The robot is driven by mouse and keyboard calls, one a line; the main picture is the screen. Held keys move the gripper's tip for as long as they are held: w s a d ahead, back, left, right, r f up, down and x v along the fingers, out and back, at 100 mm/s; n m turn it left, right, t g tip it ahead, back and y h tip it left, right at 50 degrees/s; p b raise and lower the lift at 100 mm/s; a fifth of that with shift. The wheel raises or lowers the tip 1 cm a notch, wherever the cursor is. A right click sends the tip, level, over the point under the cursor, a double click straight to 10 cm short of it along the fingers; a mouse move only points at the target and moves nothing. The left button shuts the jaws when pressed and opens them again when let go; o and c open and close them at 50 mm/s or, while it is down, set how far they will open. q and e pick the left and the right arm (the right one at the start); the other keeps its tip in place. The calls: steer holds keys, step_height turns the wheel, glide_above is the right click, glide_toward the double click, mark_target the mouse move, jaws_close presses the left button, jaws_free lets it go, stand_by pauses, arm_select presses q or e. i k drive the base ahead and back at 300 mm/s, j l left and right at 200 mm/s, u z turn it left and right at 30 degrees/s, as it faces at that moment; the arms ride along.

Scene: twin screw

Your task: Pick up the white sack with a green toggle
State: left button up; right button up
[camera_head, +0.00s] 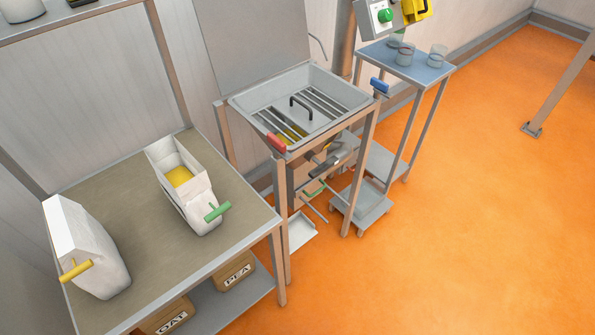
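The white sack with a green toggle (201,208) stands on the table at the left, near its right edge. Its top is open and yellow material (179,176) shows inside. The green toggle (217,212) sticks out from the sack's near right side. A second white sack (92,240), with a yellow toggle (76,269), stands on the same table to the left and looks closed at the top. Neither of my grippers shows in this view.
The sack table (135,206) has bare top between the sacks; labelled boxes (236,274) sit on its lower shelf. A metal hopper (330,88) with a grate and red handle stands right of it. A blue-topped stand (425,72) holds jars. Orange floor (480,220) is clear at right.

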mark_target(186, 188)
steer(key=u, duration=0.65)
steer(key=i+l+u, duration=0.2)
steer(key=u, duration=0.25)
steer(key=i+l+u, duration=0.1)
steer(key=l+u, duration=0.8)
steer(key=i, duration=0.05)
